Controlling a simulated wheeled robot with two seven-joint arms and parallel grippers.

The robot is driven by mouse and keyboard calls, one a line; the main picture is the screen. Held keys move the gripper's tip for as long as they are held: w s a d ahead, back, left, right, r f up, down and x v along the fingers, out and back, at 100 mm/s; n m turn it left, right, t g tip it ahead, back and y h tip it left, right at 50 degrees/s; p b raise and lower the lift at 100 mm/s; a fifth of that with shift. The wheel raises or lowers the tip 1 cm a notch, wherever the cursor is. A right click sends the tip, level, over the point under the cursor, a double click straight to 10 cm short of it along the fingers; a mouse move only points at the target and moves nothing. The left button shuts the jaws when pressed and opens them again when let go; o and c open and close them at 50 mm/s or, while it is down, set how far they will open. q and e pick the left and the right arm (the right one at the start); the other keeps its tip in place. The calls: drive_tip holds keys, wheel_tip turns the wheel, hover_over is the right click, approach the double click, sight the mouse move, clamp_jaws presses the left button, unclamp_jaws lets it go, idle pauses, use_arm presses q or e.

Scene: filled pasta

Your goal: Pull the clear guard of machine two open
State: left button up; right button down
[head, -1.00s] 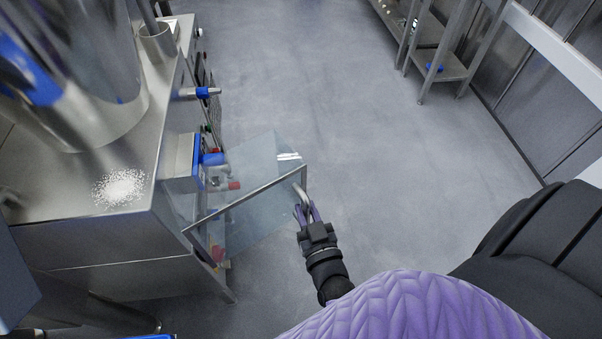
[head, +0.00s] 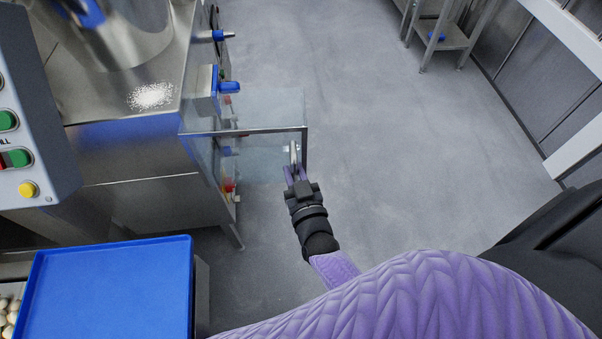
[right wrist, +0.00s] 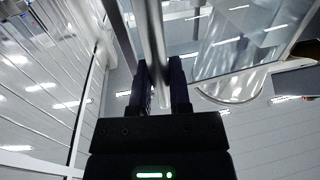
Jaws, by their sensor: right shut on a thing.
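The clear guard (head: 262,158) of the machine is a see-through box with a metal-edged frame. It sticks out to the right from the side of the steel machine (head: 130,150). My right gripper (head: 294,172) is shut on the guard's metal handle (head: 293,152) at its outer end. In the right wrist view the handle bar (right wrist: 155,50) runs between the two dark fingers (right wrist: 165,85). My left gripper does not show.
A control panel (head: 30,140) with green, red and yellow buttons is at the left. A blue tray (head: 105,295) is at the lower left. White powder (head: 151,96) lies on the machine top. The grey floor (head: 400,150) to the right is clear. A steel rack (head: 440,45) stands at the back.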

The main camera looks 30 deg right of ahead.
drive_tip(key=shift+r, duration=0.1)
drive_tip(key=c, duration=0.6)
unclamp_jaws()
drive_tip(key=shift+w+a, duration=0.15)
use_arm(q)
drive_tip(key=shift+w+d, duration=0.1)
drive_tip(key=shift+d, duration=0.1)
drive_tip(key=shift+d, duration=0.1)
use_arm(e)
drive_tip(key=shift+s, duration=0.5)
use_arm(q)
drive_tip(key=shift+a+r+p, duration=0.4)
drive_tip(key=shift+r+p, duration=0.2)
drive_tip(key=shift+p, duration=0.05)
use_arm(e)
drive_tip(key=s+a, duration=0.1)
drive_tip(key=s, duration=0.8)
drive_tip(key=shift+a, duration=0.25)
